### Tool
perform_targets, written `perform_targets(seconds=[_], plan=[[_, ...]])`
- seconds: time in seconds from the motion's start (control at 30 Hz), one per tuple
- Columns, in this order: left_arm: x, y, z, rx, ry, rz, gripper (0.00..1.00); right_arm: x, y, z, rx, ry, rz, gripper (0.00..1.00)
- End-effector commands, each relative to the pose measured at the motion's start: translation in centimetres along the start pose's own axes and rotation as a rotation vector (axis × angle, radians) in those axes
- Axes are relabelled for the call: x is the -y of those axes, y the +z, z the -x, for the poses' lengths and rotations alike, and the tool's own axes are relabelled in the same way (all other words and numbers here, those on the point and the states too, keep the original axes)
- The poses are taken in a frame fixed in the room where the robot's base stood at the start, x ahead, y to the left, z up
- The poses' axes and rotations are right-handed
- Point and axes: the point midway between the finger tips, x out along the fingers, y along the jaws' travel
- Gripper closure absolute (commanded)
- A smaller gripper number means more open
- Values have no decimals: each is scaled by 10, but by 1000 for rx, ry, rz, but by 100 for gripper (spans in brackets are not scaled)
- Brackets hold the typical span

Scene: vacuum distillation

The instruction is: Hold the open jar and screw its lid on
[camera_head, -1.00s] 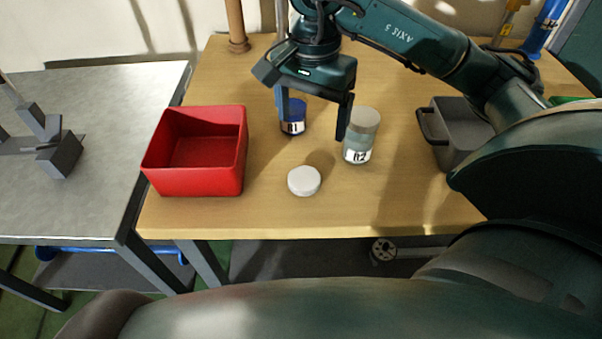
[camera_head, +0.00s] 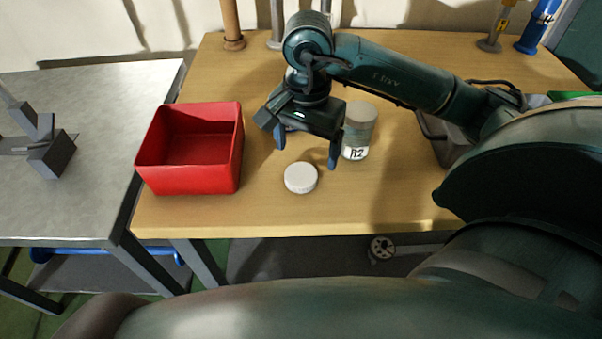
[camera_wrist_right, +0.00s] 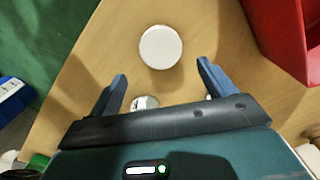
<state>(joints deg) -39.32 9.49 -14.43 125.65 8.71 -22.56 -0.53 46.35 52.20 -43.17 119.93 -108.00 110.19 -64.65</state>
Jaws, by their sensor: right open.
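A round white lid (camera_head: 301,178) lies flat on the wooden table; it also shows in the right wrist view (camera_wrist_right: 161,47). My right gripper (camera_head: 306,150) is open and empty above the table, just behind the lid in the head view. A glass jar labelled R2 or B2 (camera_head: 357,140), with a pale grey top, stands upright just right of the gripper. The second jar, with blue in it, is now almost wholly hidden behind my gripper. In the right wrist view, the fingers (camera_wrist_right: 162,70) stand apart, with the lid beyond their tips. My left gripper is not in view.
A red open bin (camera_head: 238,150) stands left of the lid. A dark grey container (camera_head: 436,130) is at the right, partly behind my arm. Posts (camera_head: 231,25) stand at the back edge. A metal table (camera_head: 85,205) with a grey device is at left. The table front is clear.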

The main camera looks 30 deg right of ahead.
Motion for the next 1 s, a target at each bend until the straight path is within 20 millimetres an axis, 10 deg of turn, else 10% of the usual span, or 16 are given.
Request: perform_targets(seconds=[0.4, 0.8, 1.0], plan=[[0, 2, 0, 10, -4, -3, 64, 3, 4, -49, 2, 2, 0, 17], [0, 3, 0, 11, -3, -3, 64, 4, 4, -52, 1, 0, 0, 17], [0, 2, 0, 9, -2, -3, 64, 4, 4, -52, 1, 0, 0, 34]])
